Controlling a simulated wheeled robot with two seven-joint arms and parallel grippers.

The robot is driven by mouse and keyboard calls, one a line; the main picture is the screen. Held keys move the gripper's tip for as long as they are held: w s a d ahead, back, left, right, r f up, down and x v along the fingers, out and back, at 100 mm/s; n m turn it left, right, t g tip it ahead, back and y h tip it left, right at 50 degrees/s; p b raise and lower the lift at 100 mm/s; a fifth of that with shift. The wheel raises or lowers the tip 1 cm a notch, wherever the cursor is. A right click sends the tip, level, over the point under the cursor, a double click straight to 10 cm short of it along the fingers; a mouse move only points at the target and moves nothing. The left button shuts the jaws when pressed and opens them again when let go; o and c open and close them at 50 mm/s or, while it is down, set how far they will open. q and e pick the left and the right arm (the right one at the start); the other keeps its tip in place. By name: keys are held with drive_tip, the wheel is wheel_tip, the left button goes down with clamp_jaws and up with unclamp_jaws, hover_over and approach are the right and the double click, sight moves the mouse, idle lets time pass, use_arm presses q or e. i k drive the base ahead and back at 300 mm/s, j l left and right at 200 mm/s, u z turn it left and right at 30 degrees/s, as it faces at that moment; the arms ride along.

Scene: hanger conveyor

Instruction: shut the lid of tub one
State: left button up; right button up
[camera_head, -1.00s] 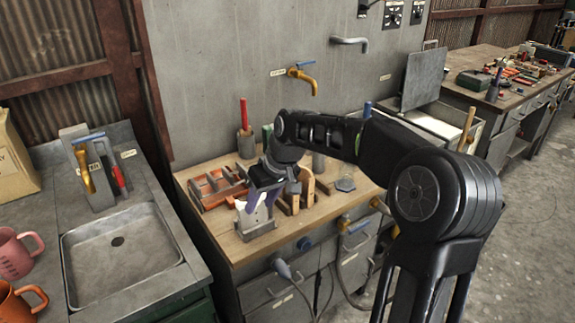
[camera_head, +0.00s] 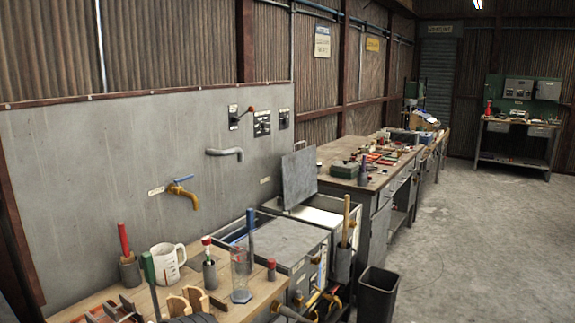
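A raised grey lid (camera_head: 299,177) stands upright at the back of a far tub (camera_head: 325,217), which is open and shows a pale inside. Closer to me is another grey tub (camera_head: 285,248) with a flat grey top. I cannot read any label that tells which of them is tub one. Neither of my grippers shows. A dark ribbed shape at the bottom edge may be part of my arm, but I cannot tell.
A wooden bench (camera_head: 235,305) at the front holds a white jug (camera_head: 168,263), a clear glass cylinder (camera_head: 240,275) and handled tools. A black bin (camera_head: 377,295) stands on the floor by the tubs. The floor to the right is clear.

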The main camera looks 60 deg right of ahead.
sight(299, 174)
drive_tip(key=i, duration=0.5)
drive_tip(key=z, duration=2.1)
